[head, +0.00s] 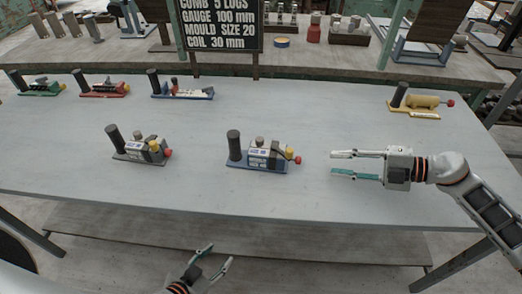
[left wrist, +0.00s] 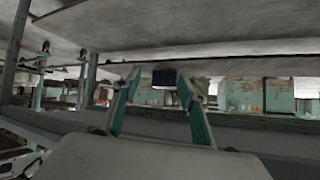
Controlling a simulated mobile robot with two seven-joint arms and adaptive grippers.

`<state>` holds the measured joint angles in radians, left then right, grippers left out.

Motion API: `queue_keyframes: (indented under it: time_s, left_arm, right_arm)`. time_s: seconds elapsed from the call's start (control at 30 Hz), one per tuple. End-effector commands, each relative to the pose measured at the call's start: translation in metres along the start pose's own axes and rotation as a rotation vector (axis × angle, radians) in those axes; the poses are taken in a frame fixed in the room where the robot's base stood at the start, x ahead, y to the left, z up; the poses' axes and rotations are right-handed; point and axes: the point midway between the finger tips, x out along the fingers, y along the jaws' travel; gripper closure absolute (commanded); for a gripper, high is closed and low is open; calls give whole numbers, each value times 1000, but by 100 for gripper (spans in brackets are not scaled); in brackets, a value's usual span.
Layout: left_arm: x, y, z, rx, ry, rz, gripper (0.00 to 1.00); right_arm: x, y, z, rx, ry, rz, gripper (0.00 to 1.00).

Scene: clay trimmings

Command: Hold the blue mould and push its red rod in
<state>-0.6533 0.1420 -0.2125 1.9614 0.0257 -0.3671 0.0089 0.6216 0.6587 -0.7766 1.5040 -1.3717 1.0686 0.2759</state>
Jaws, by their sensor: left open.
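The blue mould (head: 249,167) stands near the middle of the table. It has a blue base, a dark upright handle at its left end and a yellow knob on top. Its red rod (head: 298,160) sticks out at the right end. My right gripper (head: 333,164) is open and empty to the right of the red rod, apart from it, with its fingers pointing left. My left gripper (head: 220,253) is open and low, in front of the table's near edge. The left wrist view shows its two fingers (left wrist: 158,76) apart, with a dark block between them in the picture; its distance is unclear.
A grey mould (head: 140,150) stands left of the blue one. Green (head: 40,88), red (head: 104,89) and another blue-based device (head: 183,93) stand at the back left, and a yellow one (head: 417,104) at the back right. A dark sign (head: 220,25) stands behind. Bare table (head: 300,110) lies between.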

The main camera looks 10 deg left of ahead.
Motion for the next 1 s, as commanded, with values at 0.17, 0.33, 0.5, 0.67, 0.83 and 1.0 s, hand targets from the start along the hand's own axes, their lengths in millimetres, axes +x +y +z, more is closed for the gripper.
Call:
queue_keyframes:
  time_s: [0.17, 0.33, 0.5, 0.67, 0.83, 1.0]
  left_arm:
    - [-5, 18, -25, -91, 71, 50, 58]
    - [-29, 54, -89, -357, 240, 179, 58]
    - [-71, 75, -162, -749, 410, 332, 58]
    - [-102, 69, -210, -1169, 499, 463, 58]
    - [-107, 43, -243, -1680, 504, 620, 58]
    - [-86, 8, -264, -2166, 423, 779, 58]
  right_arm:
    - [0, 0, 0, 0, 0, 1, 72]
    - [0, 0, 0, 0, 0, 2, 72]
    - [0, 0, 0, 0, 0, 2, 72]
    - [0, 0, 0, 0, 0, 2, 72]
    - [0, 0, 0, 0, 0, 2, 72]
    - [0, 0, 0, 0, 0, 2, 72]
